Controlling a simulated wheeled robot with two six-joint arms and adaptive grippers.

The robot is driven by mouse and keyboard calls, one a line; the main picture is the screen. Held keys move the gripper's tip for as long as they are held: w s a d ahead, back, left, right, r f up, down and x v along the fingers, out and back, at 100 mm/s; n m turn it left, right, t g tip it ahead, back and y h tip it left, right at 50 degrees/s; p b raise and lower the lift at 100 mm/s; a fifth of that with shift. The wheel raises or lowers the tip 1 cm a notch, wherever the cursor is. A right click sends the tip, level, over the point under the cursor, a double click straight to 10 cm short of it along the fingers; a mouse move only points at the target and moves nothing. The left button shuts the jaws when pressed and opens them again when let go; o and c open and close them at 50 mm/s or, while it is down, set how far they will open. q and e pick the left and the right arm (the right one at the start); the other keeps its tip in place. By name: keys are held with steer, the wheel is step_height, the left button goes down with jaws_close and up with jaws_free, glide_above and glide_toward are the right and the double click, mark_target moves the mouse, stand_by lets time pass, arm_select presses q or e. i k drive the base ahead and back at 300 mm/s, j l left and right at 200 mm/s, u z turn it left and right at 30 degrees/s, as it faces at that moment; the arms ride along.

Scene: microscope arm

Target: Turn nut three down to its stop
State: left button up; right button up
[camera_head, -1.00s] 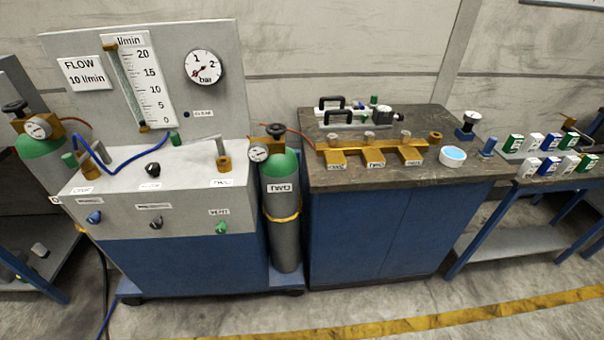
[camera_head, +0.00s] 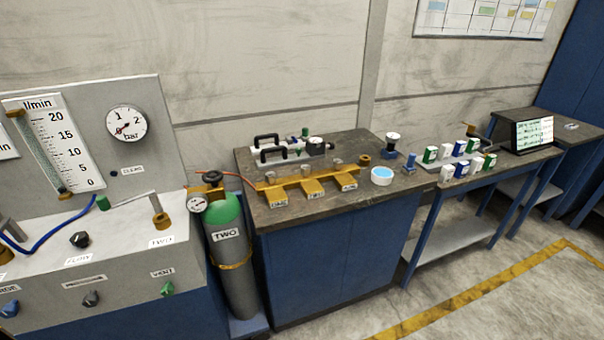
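A brass manifold bar (camera_head: 290,182) with three stepped blocks lies on the dark bench top. Each block has a small label that is too small to read surely. Small grey round fittings stand along the bar, at the left (camera_head: 270,177), in the middle (camera_head: 306,169) and at the right (camera_head: 337,162). A separate brass fitting (camera_head: 364,159) stands past the right end. I cannot tell which of these is nut three or how far down any sits. Neither of my grippers is in view.
A green-topped cylinder labelled TWO (camera_head: 231,255) stands left of the blue bench (camera_head: 325,262). A white tub with blue contents (camera_head: 381,176) is on the bench's right. A flow panel (camera_head: 126,125) stands left. Small boxes (camera_head: 461,168) and a screen (camera_head: 533,134) are farther right.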

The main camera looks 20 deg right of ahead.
mark_target(337, 164)
steer(key=i+l+u, duration=0.15)
steer(key=l, duration=0.5)
steer(key=i+l+u, duration=0.15)
steer(key=l, duration=0.5)
steer(key=i+l+u, duration=0.15)
steer(key=l, duration=0.5)
steer(key=l+u, duration=0.15)
steer(key=l, duration=0.55)
